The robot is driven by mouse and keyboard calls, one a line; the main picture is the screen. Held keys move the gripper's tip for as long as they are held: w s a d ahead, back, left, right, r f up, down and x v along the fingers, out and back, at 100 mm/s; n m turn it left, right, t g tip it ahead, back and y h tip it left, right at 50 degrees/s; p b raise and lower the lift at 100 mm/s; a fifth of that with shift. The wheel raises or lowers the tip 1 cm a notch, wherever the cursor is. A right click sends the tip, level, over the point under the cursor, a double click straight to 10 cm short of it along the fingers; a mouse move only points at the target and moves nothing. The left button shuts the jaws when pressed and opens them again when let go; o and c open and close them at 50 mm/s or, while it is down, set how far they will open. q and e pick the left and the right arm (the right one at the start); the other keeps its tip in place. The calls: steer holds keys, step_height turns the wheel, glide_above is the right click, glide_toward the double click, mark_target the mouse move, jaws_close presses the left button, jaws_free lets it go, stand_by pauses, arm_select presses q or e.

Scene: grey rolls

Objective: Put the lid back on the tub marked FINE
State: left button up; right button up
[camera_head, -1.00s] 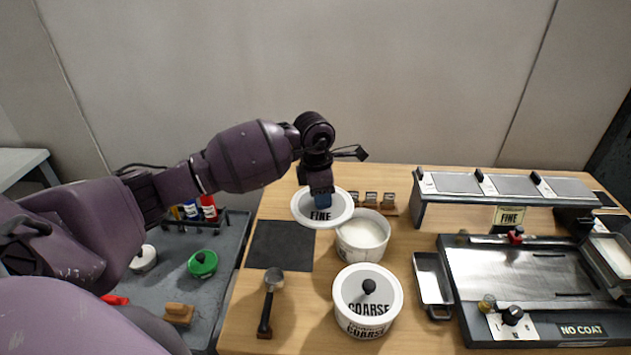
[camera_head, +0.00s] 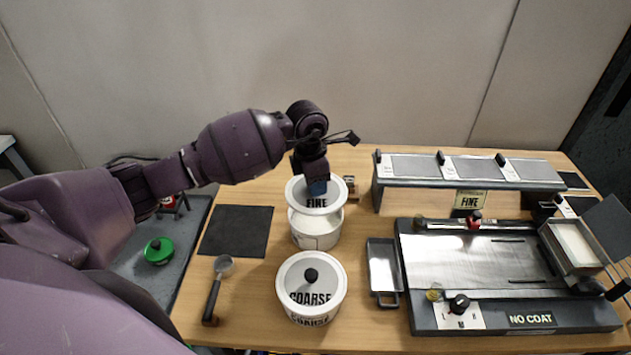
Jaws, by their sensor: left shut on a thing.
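Some of the white contents show below the lid's front edge, so the lid looks apart from the rim and a little toward the back. The tub's own marking cannot be read. My right gripper is not in view.
A lidded tub marked COARSE (camera_head: 311,283) stands just in front. A scoop (camera_head: 219,284) and dark mat (camera_head: 236,231) lie left. A metal tray (camera_head: 383,267) and the coating machine (camera_head: 495,268) stand right. Several small wooden-backed items are partly hidden behind the lid.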

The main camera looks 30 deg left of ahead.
arm_select(q)
steer(key=shift+s+a+f, duration=0.1)
steer(key=shift+s+f, duration=0.05)
steer(key=shift+f, duration=0.2)
steer(key=shift+f+b, duration=0.55)
step_height(320, 180, down, 5)
steer(key=shift+r+b, duration=0.2)
steer(key=shift+b, duration=1.05)
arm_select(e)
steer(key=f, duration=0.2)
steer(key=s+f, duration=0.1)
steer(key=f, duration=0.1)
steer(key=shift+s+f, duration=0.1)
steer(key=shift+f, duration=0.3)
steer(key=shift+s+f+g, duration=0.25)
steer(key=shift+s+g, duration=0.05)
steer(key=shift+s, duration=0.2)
